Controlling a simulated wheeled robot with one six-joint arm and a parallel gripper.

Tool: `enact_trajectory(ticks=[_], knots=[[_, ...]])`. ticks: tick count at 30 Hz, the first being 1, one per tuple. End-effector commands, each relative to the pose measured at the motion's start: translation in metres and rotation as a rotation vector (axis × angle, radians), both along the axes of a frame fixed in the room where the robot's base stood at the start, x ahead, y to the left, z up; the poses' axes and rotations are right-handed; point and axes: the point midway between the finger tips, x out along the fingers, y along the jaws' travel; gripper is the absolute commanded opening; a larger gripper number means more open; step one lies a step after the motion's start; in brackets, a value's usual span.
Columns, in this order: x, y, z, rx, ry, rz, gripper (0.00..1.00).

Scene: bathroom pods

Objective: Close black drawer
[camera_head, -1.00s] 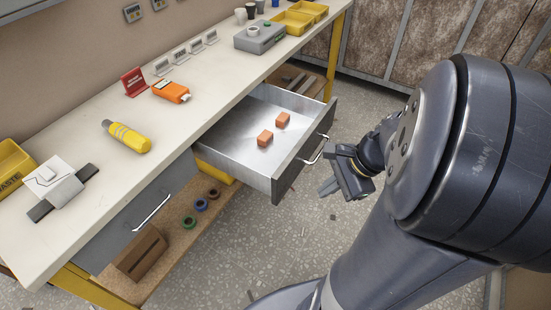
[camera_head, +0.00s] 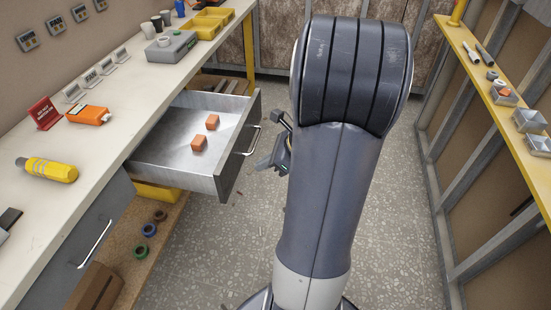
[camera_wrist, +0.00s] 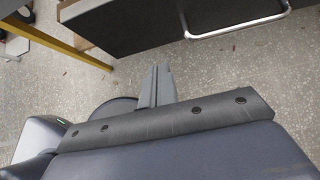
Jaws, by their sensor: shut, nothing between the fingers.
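The black drawer (camera_head: 236,150) is pulled out from under the workbench, with its dark front facing right. In the wrist view, the shut, empty fingers (camera_wrist: 157,85) point toward the drawer front (camera_wrist: 140,25). The handle (camera_wrist: 238,27) shows at the upper right there, clear of the fingers.
The workbench top (camera_head: 95,145) carries a yellow bottle (camera_head: 47,169), an orange device (camera_head: 88,116) and a grey box (camera_head: 170,46). A second drawer (camera_head: 75,245) is closed. A yellow-edged shelf (camera_head: 500,100) stands at right. Speckled floor between is mostly clear.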

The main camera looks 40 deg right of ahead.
Motion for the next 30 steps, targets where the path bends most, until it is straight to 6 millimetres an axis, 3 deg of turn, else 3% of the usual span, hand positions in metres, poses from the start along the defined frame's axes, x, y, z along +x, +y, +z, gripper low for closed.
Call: enact_trajectory(ticks=[3, 12, 30], knots=[[0.014, 0.013, -0.02, 0.001, 0.002, 0.005, 0.0], [0.04, 0.031, -0.015, -0.002, -0.001, 0.002, 0.0], [0.047, 0.037, -0.014, -0.001, 0.0, 0.002, 0.0]])
